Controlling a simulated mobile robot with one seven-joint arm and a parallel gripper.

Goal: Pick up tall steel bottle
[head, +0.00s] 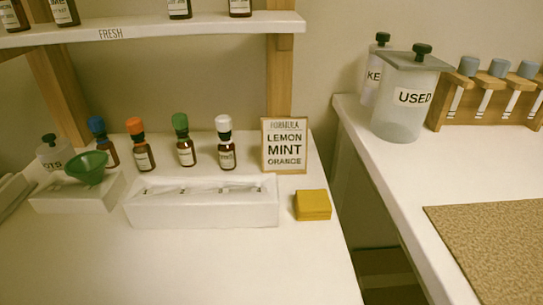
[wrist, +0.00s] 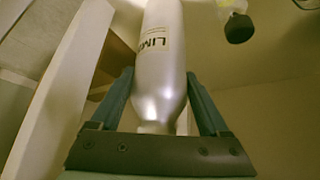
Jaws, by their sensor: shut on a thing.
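The tall steel bottle (wrist: 160,90) is in the wrist view, silver and shiny, with a pale label whose visible letters read "LIM". My gripper (wrist: 160,73) is shut on it, with one dark finger on each side of its body. The bottle's narrower end points toward the gripper's base, and its other end is cut off by the top of the picture. What the bottle touches at that end is hidden. Neither the bottle nor my gripper shows in the head view.
Several dropper bottles (head: 186,140) stand behind a white rack (head: 205,215) on the left counter. A green funnel (head: 87,167), a formula sign (head: 285,145) and a yellow block (head: 312,205) are nearby. A "USED" jar (head: 403,118) stands on the right counter. A gap separates the counters.

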